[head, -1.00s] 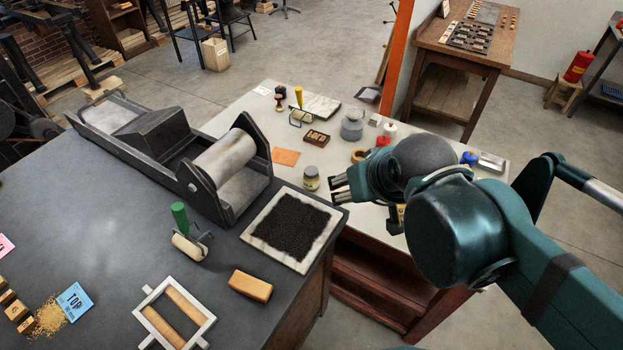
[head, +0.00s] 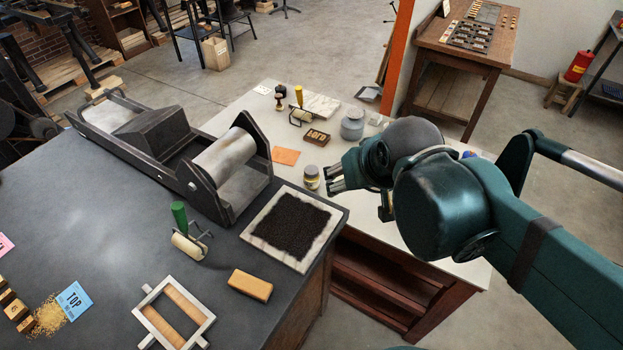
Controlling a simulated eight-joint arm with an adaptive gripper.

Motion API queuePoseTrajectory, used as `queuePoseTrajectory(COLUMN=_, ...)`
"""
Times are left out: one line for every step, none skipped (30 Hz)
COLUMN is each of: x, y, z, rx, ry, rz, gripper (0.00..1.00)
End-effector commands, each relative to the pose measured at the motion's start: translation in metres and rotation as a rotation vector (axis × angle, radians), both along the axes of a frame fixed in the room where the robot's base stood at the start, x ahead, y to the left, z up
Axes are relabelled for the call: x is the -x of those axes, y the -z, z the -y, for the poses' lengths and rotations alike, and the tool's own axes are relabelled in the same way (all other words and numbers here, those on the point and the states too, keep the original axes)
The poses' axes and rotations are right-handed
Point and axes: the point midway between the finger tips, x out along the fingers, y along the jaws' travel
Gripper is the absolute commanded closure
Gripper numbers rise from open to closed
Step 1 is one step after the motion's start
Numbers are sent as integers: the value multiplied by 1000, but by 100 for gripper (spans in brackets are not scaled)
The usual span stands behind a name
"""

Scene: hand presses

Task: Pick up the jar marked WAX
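A small jar (head: 312,177) with a grey lid and a yellowish label stands upright on the pale-topped table. Its lettering is too small to read, so I cannot confirm that it says WAX. My gripper (head: 332,179) reaches in from the right, its two fingers apart and pointing left at the jar. The fingertips are just right of the jar, close to it, with nothing seen between them. I cannot tell whether they touch it.
A larger grey jar (head: 352,125) stands behind my gripper. A wooden type block (head: 317,137) and an orange card (head: 286,156) lie nearby. The dark bench with a black-filled tray (head: 258,239) is at the left front. My arm hides the table's right part.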

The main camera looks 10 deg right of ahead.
Motion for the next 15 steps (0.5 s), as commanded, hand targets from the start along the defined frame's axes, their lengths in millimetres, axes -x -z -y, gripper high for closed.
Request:
queuePoseTrajectory(x=-6, y=1, z=0, rx=-2, ry=8, rz=-6, gripper=46)
queuePoseTrajectory(x=-10, y=2, z=0, rx=-3, ry=15, rz=-10, gripper=46)
queuePoseTrajectory(x=-15, y=3, z=0, rx=-7, ry=24, rz=-15, gripper=46)
queuePoseTrajectory(x=-18, y=4, z=-1, rx=-9, ry=32, rz=-19, gripper=46)
queuePoseTrajectory(x=-22, y=5, z=-1, rx=-12, ry=39, rz=-23, gripper=46)
queuePoseTrajectory(x=-27, y=7, z=-1, rx=-15, ry=48, rz=-29, gripper=46)
queuePoseTrajectory(x=-30, y=8, z=-1, rx=-16, ry=56, rz=-34, gripper=46)
queuePoseTrajectory(x=-34, y=9, z=-1, rx=-19, ry=64, rz=-38, gripper=46)
queuePoseTrajectory(x=-38, y=11, z=-2, rx=-20, ry=73, rz=-43, gripper=46)
queuePoseTrajectory(x=-42, y=12, z=-2, rx=-23, ry=80, rz=-46, gripper=46)
queuePoseTrajectory(x=-46, y=13, z=-2, rx=-25, ry=88, rz=-50, gripper=46)
queuePoseTrajectory(x=-51, y=15, z=-3, rx=-27, ry=97, rz=-55, gripper=46)
queuePoseTrajectory(x=-54, y=17, z=-3, rx=-30, ry=105, rz=-59, gripper=46)
queuePoseTrajectory(x=-58, y=18, z=-3, rx=-30, ry=113, rz=-64, gripper=46)
queuePoseTrajectory(x=-63, y=20, z=-3, rx=-33, ry=124, rz=-69, gripper=46)
